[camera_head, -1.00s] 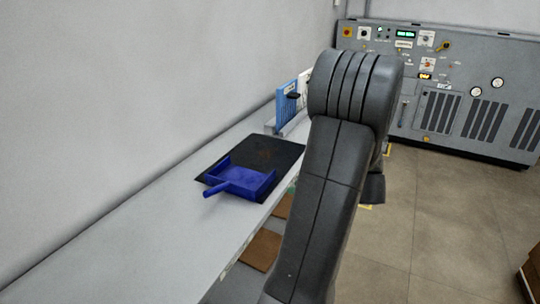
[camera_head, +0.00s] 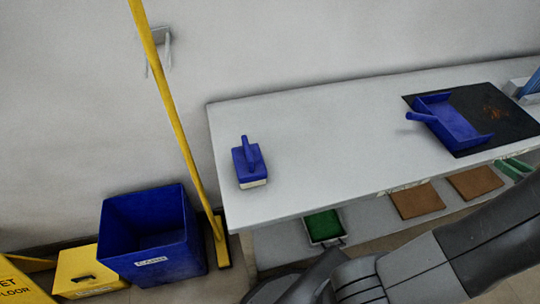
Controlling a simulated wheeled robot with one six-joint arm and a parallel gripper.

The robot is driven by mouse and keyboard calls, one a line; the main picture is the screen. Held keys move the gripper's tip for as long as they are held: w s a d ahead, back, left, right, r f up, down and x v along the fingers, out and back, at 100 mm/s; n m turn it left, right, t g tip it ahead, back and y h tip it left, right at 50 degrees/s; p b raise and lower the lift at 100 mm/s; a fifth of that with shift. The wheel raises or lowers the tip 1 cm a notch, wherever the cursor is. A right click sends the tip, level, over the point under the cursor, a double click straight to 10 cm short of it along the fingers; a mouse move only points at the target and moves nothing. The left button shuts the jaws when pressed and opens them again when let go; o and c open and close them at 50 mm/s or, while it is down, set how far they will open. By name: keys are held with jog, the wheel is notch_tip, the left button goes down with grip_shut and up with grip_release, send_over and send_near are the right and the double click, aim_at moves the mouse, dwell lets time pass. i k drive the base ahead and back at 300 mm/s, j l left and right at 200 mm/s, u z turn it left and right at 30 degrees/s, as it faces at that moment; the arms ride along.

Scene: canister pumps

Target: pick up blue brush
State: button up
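The blue brush (camera_head: 248,165) stands on the left part of the white table (camera_head: 310,150), with its handle on top and pale bristles below. Nothing touches it. My arm crosses the bottom right of the view, below and in front of the table. The gripper's fingers do not show, so its state is hidden.
A blue dustpan (camera_head: 452,124) lies on a black mat (camera_head: 495,103) at the table's right. A yellow pole (camera_head: 178,115) leans beside the table's left end, near a blue bin (camera_head: 152,236) and yellow floor items. The tabletop between brush and dustpan is clear.

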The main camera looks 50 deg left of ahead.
aim_at(249, 161)
jog(key=k+l+u, duration=0.1)
jog(key=u, duration=1)
jog(key=i+u, duration=0.1)
jog(key=u, duration=1.25)
